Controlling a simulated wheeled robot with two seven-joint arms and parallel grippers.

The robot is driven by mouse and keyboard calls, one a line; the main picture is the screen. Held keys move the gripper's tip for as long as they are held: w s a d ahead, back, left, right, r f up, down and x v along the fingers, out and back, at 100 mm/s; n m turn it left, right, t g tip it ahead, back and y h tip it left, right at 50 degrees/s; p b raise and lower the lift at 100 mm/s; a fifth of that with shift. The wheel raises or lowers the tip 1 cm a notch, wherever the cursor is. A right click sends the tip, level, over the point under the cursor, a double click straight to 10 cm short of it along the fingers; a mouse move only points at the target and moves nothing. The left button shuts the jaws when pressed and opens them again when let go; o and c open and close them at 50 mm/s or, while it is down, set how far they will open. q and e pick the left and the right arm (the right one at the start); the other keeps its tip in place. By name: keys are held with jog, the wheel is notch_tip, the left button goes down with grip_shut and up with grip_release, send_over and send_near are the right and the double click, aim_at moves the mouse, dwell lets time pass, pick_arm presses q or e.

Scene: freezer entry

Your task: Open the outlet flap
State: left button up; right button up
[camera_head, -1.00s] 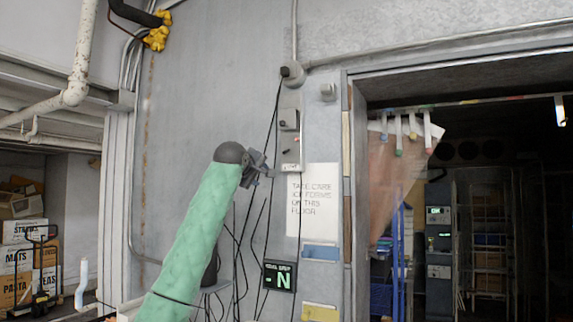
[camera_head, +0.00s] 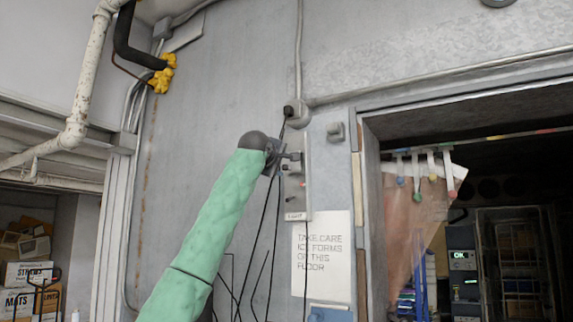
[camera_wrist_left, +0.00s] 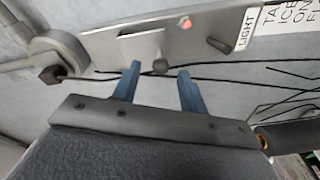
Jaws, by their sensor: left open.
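A grey wall panel (camera_head: 295,197) is fixed beside the doorway. It also shows across the top of the left wrist view (camera_wrist_left: 200,30). I take the small light-grey square cover on it as the outlet flap (camera_wrist_left: 142,46); it looks shut. My right gripper is not in view.
Black cables (camera_head: 266,222) hang past the panel. A paper sign (camera_head: 322,255) is right of and below it. The doorway at right has a hanging strip curtain (camera_head: 412,215) and dark racks (camera_head: 515,255). Pipes (camera_head: 78,110) and boxes (camera_head: 22,300) are at left.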

aim_at(284, 166)
pick_arm(q)
jog(key=p+x, duration=0.1)
jog(key=x, duration=0.2)
jog(key=shift+w+d+f, duration=0.1)
jog(key=shift+w, duration=0.2)
jog(key=shift+w+p, duration=0.3)
jog(key=shift+p, duration=0.15)
jog(key=shift+w+d+f+p, duration=0.1)
jog(key=shift+w+d+p, duration=0.2)
jog(key=shift+w, duration=0.2)
jog(key=shift+s+a, duration=0.15)
grip_shut()
